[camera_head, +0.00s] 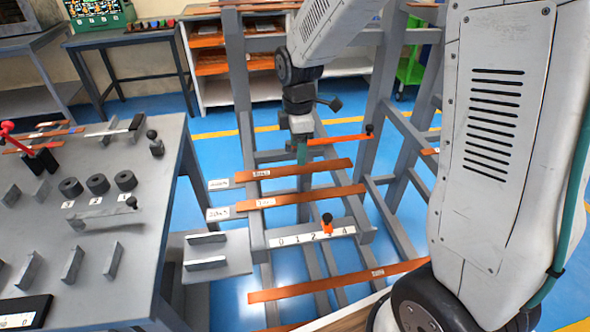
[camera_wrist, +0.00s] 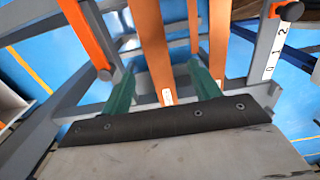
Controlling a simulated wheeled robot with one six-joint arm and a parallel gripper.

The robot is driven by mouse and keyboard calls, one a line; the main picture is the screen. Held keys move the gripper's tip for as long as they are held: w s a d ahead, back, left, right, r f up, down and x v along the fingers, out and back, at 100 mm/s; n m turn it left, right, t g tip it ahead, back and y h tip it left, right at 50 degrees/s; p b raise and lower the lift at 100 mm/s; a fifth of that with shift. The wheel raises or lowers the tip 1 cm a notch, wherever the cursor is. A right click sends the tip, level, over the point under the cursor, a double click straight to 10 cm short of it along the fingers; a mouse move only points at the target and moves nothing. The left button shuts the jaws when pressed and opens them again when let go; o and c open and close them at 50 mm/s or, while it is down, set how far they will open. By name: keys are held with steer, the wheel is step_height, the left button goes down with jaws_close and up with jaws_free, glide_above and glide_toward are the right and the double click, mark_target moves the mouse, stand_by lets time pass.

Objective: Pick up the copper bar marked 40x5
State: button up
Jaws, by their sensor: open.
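Several copper bars lie across a grey rack. In the head view an upper bar (camera_head: 310,168) and a bar just below it (camera_head: 310,195) each carry a small white label; another bar (camera_head: 330,284) lies lower. The label print is too small for me to tell which is 40x5. My gripper (camera_head: 303,155) is pointing down above the upper bar, with its green fingers apart and nothing held. In the wrist view one bar (camera_wrist: 152,40) runs between the open fingers, with its label near the palm. A second bar (camera_wrist: 219,40) passes beside the right finger.
A higher orange bar (camera_head: 338,139) with a black knob is close to my gripper. A numbered scale (camera_head: 290,239) with a knobbed orange slider sits below the bars. Grey rack posts surround the area. A grey worktable (camera_head: 110,225) with tools stands at left.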

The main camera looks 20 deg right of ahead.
mark_target(295, 169)
steer(key=f, duration=0.5)
steer(key=shift+w+a+f, duration=0.25)
steer(key=shift+w+f, duration=0.05)
steer(key=shift+f, duration=0.1)
jaws_close()
